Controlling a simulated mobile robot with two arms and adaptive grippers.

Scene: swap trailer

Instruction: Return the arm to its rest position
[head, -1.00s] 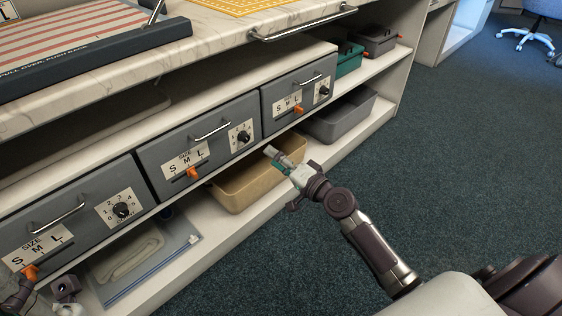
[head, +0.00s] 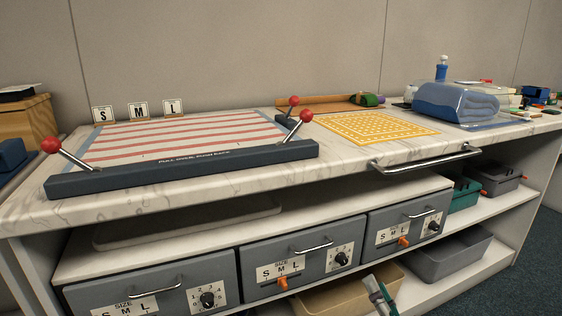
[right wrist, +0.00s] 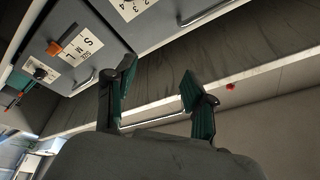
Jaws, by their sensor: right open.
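My right gripper (head: 378,296) shows at the bottom of the head view, in front of the tan bin on the lower shelf. In the right wrist view its two green-padded fingers (right wrist: 160,95) stand apart with nothing between them. Behind the fingers that view shows grey drawers (right wrist: 110,20) and the counter's underside. The rest of my right arm is below the head view's lower edge. My left gripper does not show in the head view.
Three grey drawers (head: 305,262) with orange sliders sit under the marble counter (head: 350,150). A metal rail (head: 430,160) sticks out from the counter's front edge. A tan bin (head: 330,297) and a grey bin (head: 450,255) stand on the lower shelf. Blue carpet lies at the right.

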